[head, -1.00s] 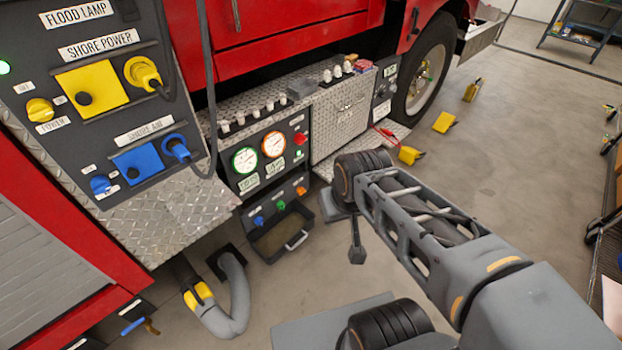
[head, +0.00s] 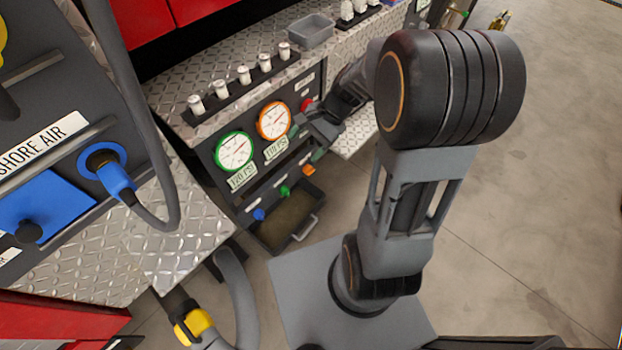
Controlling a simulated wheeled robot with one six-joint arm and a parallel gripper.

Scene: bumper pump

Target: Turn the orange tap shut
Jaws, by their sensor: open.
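The orange tap (head: 317,155) is a small orange handle at the right end of the tap row, low on the dark gauge panel. It is partly crowded by my arm, and its exact angle is too small to tell. My gripper (head: 303,131) is open and in front of the panel, just above and left of the orange tap, near the orange-ringed gauge. I see no contact with the tap.
A green tap (head: 284,191) and a blue tap (head: 258,214) sit left along the same row. A green-ringed gauge (head: 233,151) and the orange-ringed gauge (head: 273,121) are above. A red knob (head: 306,104) is close to my gripper. A bin (head: 302,233) stands below.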

